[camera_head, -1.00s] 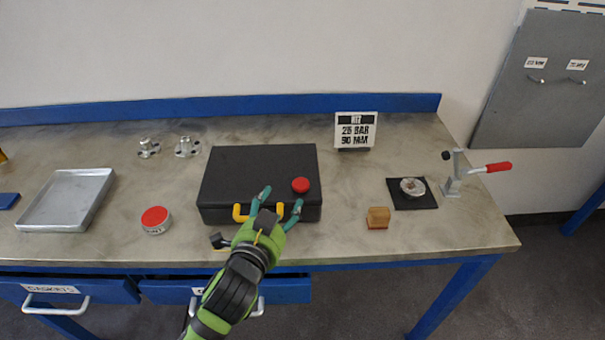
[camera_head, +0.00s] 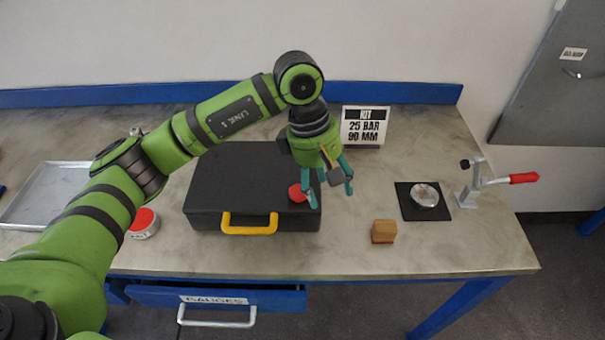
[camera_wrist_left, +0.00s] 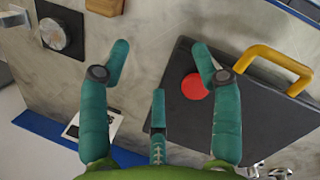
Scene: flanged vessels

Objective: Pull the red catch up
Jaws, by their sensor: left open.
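The red catch (camera_head: 296,193) is a round red knob on the lid of a black case (camera_head: 235,175), near its front right corner. The case is closed, with a yellow handle (camera_head: 249,225) at its front. My left gripper (camera_head: 328,194) points down over the right end of the case, its green fingers spread and empty. In the left wrist view the red catch (camera_wrist_left: 193,87) shows between the middle and right fingers of the gripper (camera_wrist_left: 161,58). My right gripper is out of view.
A wooden block (camera_head: 383,231) and a black pad (camera_head: 410,213) with a metal disc lie right of the case. A clamp with a red lever (camera_head: 523,178) stands at the right edge. A sign (camera_head: 364,127) stands behind. My left arm covers the bench's left part.

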